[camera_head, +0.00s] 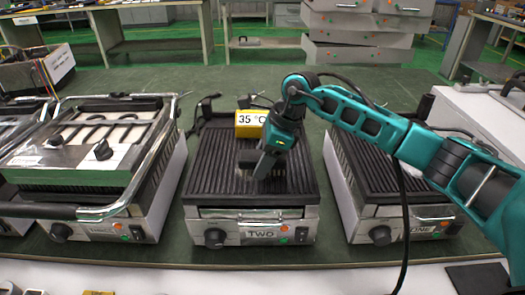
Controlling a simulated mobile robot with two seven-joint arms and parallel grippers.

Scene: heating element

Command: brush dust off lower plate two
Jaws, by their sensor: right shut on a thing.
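The grill marked TWO stands in the middle of the bench, with its ribbed dark lower plate (215,165) facing up. My right arm comes in from the right, and my right gripper (266,165) points down over the middle of that plate. It is shut on a small dark brush (247,158), which is mostly hidden by the gripper and hard to make out against the plate. I cannot tell whether its bristles touch the plate. Dust is too fine to make out. My left gripper is out of view.
A yellow display (250,123) reading 35 °C is at the plate's back edge. Grill ONE (365,180) stands to the right, and another grill with exposed heating elements (95,155) stands to the left. A black cable hangs by my right arm.

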